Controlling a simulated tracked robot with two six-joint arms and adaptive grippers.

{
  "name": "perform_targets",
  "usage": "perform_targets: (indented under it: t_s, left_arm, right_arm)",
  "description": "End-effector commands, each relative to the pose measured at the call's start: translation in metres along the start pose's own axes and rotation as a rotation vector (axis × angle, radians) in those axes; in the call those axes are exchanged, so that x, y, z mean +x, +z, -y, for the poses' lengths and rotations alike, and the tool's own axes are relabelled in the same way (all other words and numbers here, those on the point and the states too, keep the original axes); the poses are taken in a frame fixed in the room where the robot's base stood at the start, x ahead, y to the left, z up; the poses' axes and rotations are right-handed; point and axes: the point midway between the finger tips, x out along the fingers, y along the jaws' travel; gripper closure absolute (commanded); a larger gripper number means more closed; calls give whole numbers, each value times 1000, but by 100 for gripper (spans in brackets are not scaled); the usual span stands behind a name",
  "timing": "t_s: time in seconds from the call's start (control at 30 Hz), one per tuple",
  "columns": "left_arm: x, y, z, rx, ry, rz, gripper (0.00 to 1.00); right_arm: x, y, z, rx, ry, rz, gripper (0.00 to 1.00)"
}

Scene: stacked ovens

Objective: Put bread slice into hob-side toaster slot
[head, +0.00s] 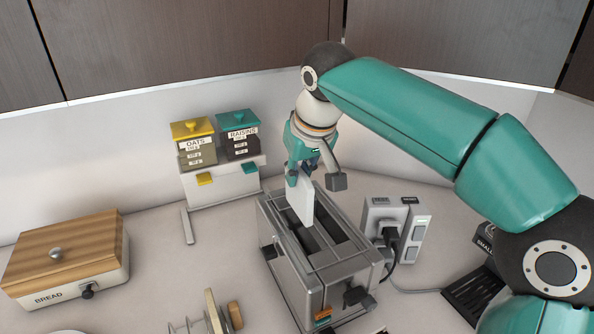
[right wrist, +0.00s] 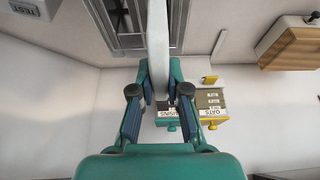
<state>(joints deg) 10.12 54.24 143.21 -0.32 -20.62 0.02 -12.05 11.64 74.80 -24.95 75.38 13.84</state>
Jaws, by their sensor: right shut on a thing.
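A pale bread slice (head: 301,205) is held upright in my right gripper (head: 302,172), edge down over the grey toaster (head: 293,283). In the head view, the slice's lower edge is at the far end of the toaster's left slot; I cannot tell whether it has entered the slot. The right slot shows dark and empty. In the right wrist view, the slice (right wrist: 158,42) stands edge-on between the closed fingers (right wrist: 159,98), and the toaster (right wrist: 121,22) shows beside it. My left gripper is not in view.
A socket block (head: 385,218) with a plug and cord stands right of the toaster. Oats and raisins dispensers (head: 218,150) stand behind, left. A bread box (head: 66,262) is far left, and a small rack (head: 212,316) is at the front.

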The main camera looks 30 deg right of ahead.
Motion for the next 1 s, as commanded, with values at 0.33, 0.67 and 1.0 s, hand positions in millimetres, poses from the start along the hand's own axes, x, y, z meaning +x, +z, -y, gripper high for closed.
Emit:
perform_targets:
  t_s: [0.33, 0.67, 1.0]
  left_arm:
    - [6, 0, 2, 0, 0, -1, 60]
    - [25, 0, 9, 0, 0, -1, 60]
    - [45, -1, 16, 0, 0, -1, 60]
  right_arm:
    - [9, 5, 0, -1, -4, 1, 100]
    - [33, 15, 0, 1, -3, 1, 100]
    - [58, 26, -2, 3, -2, 1, 100]
